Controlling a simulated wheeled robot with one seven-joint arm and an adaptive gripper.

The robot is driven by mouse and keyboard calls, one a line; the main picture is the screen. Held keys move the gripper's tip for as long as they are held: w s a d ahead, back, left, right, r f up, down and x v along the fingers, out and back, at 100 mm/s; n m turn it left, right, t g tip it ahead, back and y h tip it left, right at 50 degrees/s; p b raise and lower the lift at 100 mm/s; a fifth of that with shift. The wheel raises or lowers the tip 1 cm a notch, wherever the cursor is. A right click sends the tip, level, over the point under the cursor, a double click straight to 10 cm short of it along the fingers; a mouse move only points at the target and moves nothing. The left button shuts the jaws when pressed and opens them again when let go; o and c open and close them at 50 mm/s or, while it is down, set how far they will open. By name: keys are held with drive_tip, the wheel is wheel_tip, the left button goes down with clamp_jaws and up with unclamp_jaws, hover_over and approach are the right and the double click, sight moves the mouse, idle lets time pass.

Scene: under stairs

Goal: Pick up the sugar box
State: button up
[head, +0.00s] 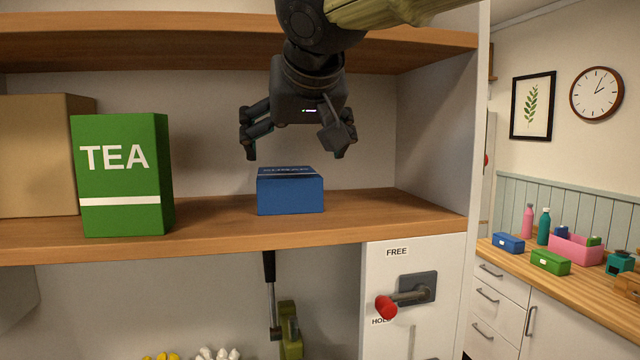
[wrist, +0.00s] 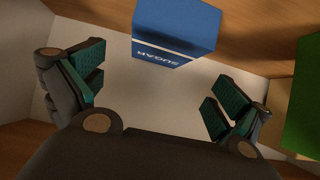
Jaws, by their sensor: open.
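The sugar box (head: 290,195) is a small blue box with a white stripe and lettering. It stands on the wooden shelf (head: 215,228), to the right of the tea box. My gripper (head: 295,152) is open and empty above the sugar box, its fingers spread wider than the box. In the wrist view the sugar box (wrist: 174,28) is at the top centre with the word SUGAR readable, beyond the open fingers of my gripper (wrist: 160,95). The fingers do not appear to touch the box.
A green tea box (head: 122,175) and a brown box (head: 40,155) stand at the left of the shelf. An upper shelf (head: 150,48) is above, and a white side wall (head: 432,140) closes the right. The shelf between tea and sugar is clear. A red-ended lever (head: 400,297) is below.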

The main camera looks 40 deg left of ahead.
sight(287, 172)
drive_tip(key=shift+p+x, duration=0.5)
drive_tip(key=shift+x, duration=2.3)
drive_tip(key=shift+w+a+f+p, duration=0.1)
drive_tip(key=shift+a+f+p, duration=0.05)
drive_tip(key=shift+a+p, duration=0.3)
drive_tip(key=shift+p+x, duration=0.35)
drive_tip(key=shift+x, duration=1.5)
drive_tip(key=shift+d, duration=0.1)
drive_tip(key=shift+w, duration=0.1)
drive_tip(key=shift+c, duration=0.4)
drive_tip(key=c, duration=0.9)
